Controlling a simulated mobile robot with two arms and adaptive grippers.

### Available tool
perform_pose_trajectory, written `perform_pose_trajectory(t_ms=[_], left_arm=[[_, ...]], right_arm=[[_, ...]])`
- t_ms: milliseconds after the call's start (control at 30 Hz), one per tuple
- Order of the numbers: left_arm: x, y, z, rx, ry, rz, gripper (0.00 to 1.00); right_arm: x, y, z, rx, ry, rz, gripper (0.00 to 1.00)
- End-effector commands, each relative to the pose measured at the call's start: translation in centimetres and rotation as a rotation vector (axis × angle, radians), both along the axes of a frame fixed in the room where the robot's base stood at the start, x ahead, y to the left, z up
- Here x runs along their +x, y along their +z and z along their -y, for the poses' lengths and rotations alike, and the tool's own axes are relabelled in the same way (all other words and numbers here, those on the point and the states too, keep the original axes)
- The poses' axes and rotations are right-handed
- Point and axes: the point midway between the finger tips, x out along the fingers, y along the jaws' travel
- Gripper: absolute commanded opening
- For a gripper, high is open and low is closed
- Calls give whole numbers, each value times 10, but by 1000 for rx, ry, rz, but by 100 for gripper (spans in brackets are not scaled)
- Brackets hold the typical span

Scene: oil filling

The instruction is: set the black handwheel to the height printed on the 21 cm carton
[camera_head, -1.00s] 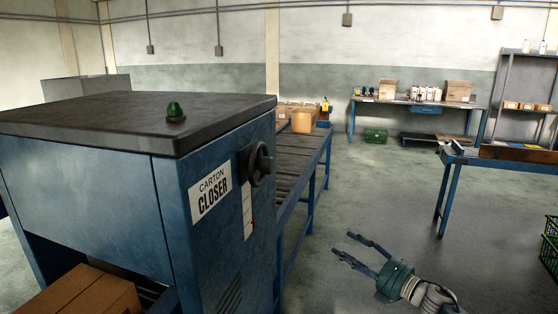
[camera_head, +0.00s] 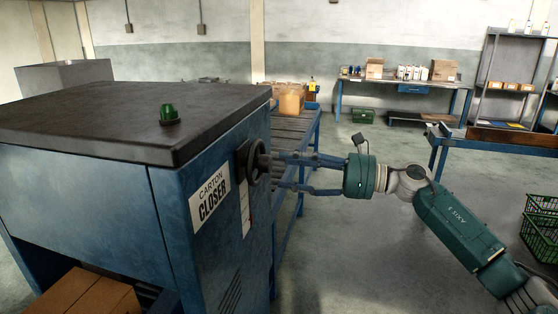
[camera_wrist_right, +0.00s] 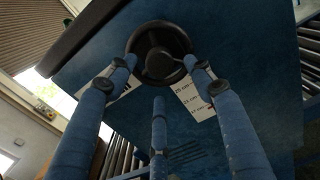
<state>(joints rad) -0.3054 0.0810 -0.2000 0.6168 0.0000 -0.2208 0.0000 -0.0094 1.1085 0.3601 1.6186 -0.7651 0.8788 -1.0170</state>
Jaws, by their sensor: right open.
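The black handwheel (camera_head: 254,162) is on the side of the blue carton closer (camera_head: 110,205), beside the "CARTON CLOSER" label (camera_head: 210,198). In the right wrist view the handwheel (camera_wrist_right: 160,54) lies straight ahead, with a white height scale (camera_wrist_right: 197,94) beside it reading values such as 25 cm. My right gripper (camera_head: 280,172) is open, its fingers pointing at the handwheel. In the head view its fingertips are close to the wheel; I cannot tell if they touch. A brown carton (camera_head: 88,296) sits low in the closer; no print on it is readable. My left gripper is out of view.
A green knob (camera_head: 169,114) stands on the closer's dark top. A roller conveyor (camera_head: 290,130) with cartons (camera_head: 291,102) runs behind the closer. A workbench (camera_head: 405,83), a blue-legged table (camera_head: 470,139) and green baskets (camera_head: 540,225) stand right. The floor between is clear.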

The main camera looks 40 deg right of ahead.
Motion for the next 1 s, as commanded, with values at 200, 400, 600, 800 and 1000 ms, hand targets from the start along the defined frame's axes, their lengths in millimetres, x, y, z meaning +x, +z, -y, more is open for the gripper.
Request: perform_pose_trajectory(t_ms=[200, 400, 600, 800, 1000], left_arm=[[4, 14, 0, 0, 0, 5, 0], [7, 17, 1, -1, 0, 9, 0], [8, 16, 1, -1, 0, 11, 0], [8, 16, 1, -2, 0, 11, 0], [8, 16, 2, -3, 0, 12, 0]], right_arm=[[19, 3, -15, 2, -2, 1, 52], [26, 0, -21, 2, -2, -1, 52], [26, -1, -22, 2, -2, -1, 52], [26, -1, -22, 1, -2, -1, 25], [26, -2, -22, 1, -1, -4, 8]])
